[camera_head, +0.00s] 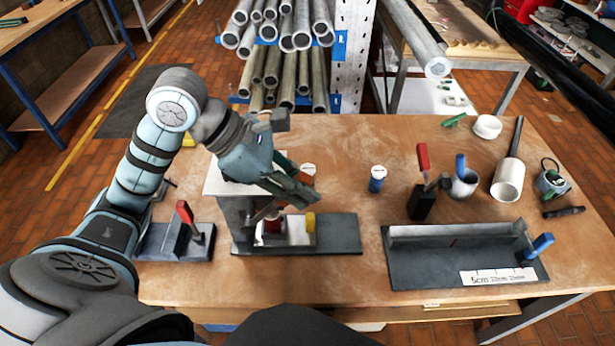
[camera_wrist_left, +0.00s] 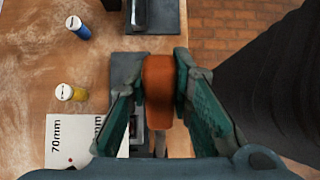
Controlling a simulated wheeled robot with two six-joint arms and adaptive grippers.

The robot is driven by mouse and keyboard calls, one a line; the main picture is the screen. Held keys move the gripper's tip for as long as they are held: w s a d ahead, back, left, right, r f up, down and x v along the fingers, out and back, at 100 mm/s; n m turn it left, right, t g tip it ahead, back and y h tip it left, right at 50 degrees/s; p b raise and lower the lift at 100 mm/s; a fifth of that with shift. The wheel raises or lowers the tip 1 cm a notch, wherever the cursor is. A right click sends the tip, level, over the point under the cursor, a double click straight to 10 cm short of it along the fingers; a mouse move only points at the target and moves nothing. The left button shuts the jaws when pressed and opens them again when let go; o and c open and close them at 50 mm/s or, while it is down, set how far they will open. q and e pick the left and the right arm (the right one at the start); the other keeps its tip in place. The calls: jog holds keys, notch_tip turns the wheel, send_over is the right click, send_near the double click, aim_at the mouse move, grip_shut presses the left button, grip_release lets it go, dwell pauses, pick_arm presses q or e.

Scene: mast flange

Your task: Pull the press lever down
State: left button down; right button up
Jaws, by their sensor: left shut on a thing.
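The press stands on a dark base plate (camera_head: 340,236) at the left of the bench, with a pale top plate (camera_head: 222,184) on a grey column. My left gripper (camera_head: 296,192) is over the press beside its top plate. In the left wrist view, its two green fingers are shut on the orange-brown press lever handle (camera_wrist_left: 158,88), one finger on each side. In the head view the gripper hides most of the lever. Red and yellow parts show on the press base below it. My right gripper is not in view.
A clamp with a red handle (camera_head: 185,212) stands left of the press. A blue cylinder (camera_head: 377,180) stands to its right. Farther right are a red-handled clamp (camera_head: 422,160), a white tube (camera_head: 508,180) and a flat fixture (camera_head: 440,264). The bench middle is fairly clear.

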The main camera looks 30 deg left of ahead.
aim_at(273, 202)
pick_arm(q)
jog(key=shift+f, duration=0.1)
dwell(0.3)
jog(key=c, duration=1.6)
grip_release()
jog(key=shift+o, duration=1)
jog(key=shift+d, duration=0.1)
jog(key=v, duration=0.6)
jog(key=shift+a+r, duration=0.25)
jog(key=shift+s+a+r, duration=0.2)
jog(key=shift+r, duration=0.2)
jog(key=shift+d, duration=0.1)
jog(key=shift+w, duration=0.1)
